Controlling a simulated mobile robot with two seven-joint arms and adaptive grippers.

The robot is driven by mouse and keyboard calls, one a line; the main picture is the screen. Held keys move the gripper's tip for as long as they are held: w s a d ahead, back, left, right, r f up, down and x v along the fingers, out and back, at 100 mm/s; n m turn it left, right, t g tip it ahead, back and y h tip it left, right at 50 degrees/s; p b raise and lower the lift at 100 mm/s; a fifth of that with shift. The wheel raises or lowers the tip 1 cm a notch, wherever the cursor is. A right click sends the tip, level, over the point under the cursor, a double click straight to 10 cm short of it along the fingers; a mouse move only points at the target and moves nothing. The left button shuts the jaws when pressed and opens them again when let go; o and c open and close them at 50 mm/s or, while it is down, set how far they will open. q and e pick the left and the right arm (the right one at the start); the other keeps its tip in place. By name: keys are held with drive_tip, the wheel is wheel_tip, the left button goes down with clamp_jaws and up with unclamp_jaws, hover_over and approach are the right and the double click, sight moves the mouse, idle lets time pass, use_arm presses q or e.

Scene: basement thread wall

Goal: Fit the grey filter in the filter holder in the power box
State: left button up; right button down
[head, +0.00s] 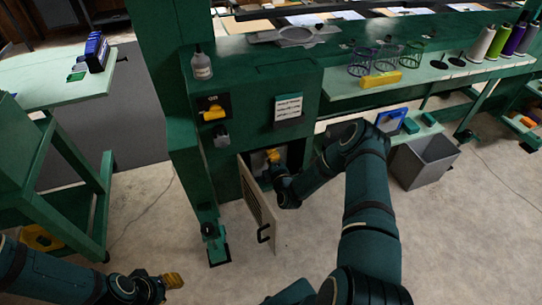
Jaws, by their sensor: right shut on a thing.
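The power box (228,165) is the dark green cabinet in the middle of the head view. Its slatted door (262,207) hangs open toward me. My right gripper (273,156) reaches into the opening, its yellow fingertips near the upper part of the dark interior. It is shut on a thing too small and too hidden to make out. I cannot make out the grey filter or the filter holder. My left gripper (172,281) is low at the left over the floor, away from the box; nothing shows in it, and its finger gap is unclear.
A bottle (201,65) stands on a ledge. A green bench (60,80) is at the left. A grey bin (424,160) stands at the right. Floor before the door is clear.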

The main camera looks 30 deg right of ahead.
drive_tip(key=shift+f, duration=0.25)
drive_tip(key=c, duration=1.1)
unclamp_jaws()
drive_tip(key=shift+o, duration=0.2)
drive_tip(key=v, duration=1.2)
